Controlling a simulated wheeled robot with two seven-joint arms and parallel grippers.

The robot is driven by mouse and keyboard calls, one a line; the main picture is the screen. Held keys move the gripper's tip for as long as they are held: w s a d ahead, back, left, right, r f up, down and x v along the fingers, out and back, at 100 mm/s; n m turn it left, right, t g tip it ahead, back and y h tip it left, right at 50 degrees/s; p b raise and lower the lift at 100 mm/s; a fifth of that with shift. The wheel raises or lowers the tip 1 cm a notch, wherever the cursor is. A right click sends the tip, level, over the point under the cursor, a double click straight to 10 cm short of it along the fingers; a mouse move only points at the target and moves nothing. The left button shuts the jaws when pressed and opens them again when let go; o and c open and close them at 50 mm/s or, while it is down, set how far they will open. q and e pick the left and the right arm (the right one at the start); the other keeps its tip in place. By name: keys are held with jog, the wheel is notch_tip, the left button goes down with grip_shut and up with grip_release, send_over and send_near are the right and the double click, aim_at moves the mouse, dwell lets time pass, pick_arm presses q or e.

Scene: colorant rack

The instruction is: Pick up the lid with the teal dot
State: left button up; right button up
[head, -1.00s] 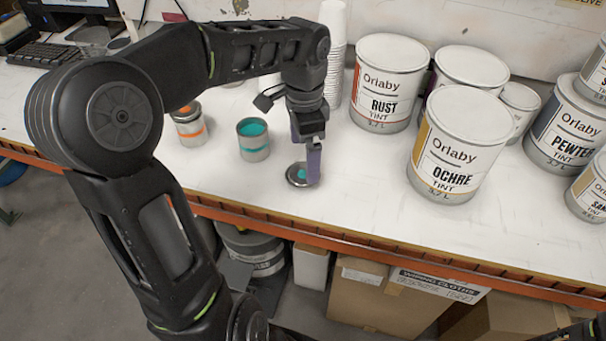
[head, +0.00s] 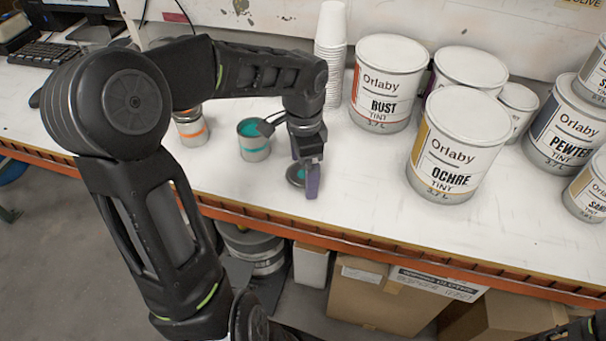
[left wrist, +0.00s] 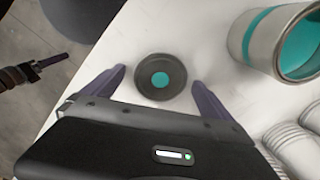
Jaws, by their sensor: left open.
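The lid with the teal dot (left wrist: 161,97) is a dark round disc lying flat on the white table, seen whole in the left wrist view. In the head view the lid (head: 294,176) is partly hidden by my left gripper. My left gripper (head: 309,185) points down at the lid. In the left wrist view its purple fingers (left wrist: 158,84) are spread, one on each side of the lid, with gaps to it, and nothing is between them but the lid.
An open can with teal paint (head: 252,141) stands left of the lid, and one with an orange band (head: 190,127) further left. White paper cups (head: 330,60) stand behind. The Ochre tin (head: 452,150) and Rust tin (head: 386,85) stand to the right. The table's orange front edge (head: 345,242) is close.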

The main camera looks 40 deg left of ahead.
aim_at(304, 174)
pick_arm(q)
jog(key=c, duration=1.4)
notch_tip(304, 174, up, 10)
jog(key=shift+b, duration=0.35)
dwell(0.3)
